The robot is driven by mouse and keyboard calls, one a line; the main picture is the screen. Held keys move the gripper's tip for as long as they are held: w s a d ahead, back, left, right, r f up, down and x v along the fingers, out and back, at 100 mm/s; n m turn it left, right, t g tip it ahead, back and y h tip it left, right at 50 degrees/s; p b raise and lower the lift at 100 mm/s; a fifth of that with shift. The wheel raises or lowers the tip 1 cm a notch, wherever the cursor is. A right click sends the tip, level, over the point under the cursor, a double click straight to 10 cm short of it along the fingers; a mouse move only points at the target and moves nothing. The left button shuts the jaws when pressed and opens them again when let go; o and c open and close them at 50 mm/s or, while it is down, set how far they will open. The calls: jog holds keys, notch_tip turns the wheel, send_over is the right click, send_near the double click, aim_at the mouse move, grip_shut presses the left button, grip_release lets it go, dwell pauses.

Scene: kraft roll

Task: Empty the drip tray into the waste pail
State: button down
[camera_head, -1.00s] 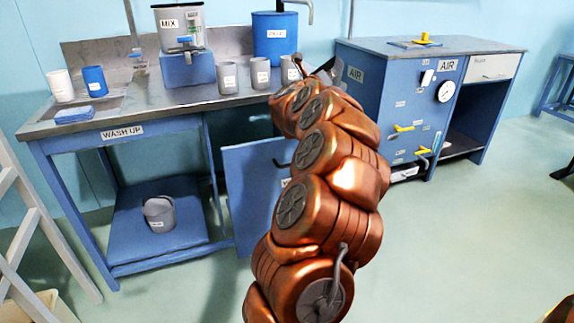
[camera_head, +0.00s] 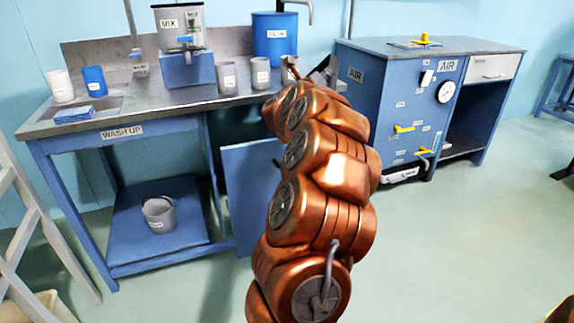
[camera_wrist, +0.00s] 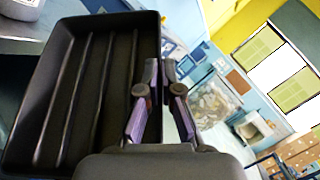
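A dark ridged tray (camera_wrist: 65,95), which looks like the drip tray, fills the left of the wrist view. My gripper (camera_wrist: 161,72) has its fingers close together on the tray's right wall, one on each side of the rim. No liquid can be made out in the tray. The view of the room is rolled well over. In the head view my gripper is mostly hidden behind my copper arm. A grey pail (camera_head: 158,215) with a white label, likely the waste pail, stands upright on the lower shelf of the wash-up bench; its label is too small to read.
The wash-up bench (camera_head: 125,127) carries a MIX container (camera_head: 180,28), a blue bucket (camera_head: 275,38), and several cups. A blue cabinet (camera_head: 365,105) with yellow handles and a gauge stands to the right. A pale ladder-like frame (camera_head: 35,225) is at left.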

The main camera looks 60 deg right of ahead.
jog(key=shift+w+a+f+n+h, duration=0.15)
jog(key=shift+w+a+n+h, duration=0.35)
jog(key=shift+w+a+n, duration=0.35)
dwell(0.6)
jog(key=shift+w+a+r+n+t+h+p, duration=0.4)
jog(key=shift+w+a+n+p, duration=0.1)
jog(key=shift+w+n+p, duration=0.2)
jog(key=shift+s+d+f+m+g+y+b, duration=0.3)
jog(key=shift+s+d+f+m+g+b, duration=0.1)
jog(key=shift+s+d+f+m+b, duration=0.25)
jog(key=shift+s+d+r+m, duration=0.35)
jog(key=shift+s+m, duration=0.15)
jog(key=shift+m, duration=0.1)
jog(key=shift+y, duration=0.3)
jog(key=shift+s, duration=0.1)
